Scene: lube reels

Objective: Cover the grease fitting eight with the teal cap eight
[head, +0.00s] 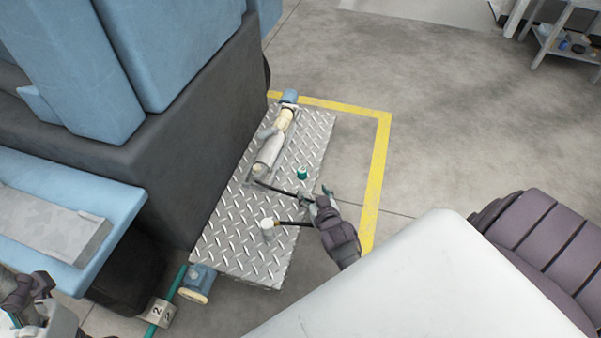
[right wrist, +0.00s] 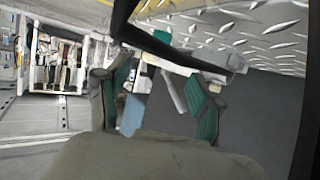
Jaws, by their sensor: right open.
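A small teal cap (head: 302,173) stands on the diamond-plate platform (head: 270,265), right of the long cylinder assembly. In the right wrist view, a teal piece (right wrist: 162,36) near the plate looks like the same cap. A short post with a cream top (head: 268,226) stands nearer the platform's front; I cannot tell whether it is grease fitting eight. My right gripper (head: 318,202) is open and empty at the platform's right edge, just below the cap and apart from it. Its spread fingers show in the right wrist view (right wrist: 165,92). My left gripper (head: 28,300) is at the lower left; its jaws are unclear.
The cylinder assembly (head: 268,152) lies along the platform's far half. Thin black bars cross near the cap and the cream-topped post. A large blue and dark machine (head: 175,130) borders the left. A teal hose with a numbered tag (head: 157,312) is below.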

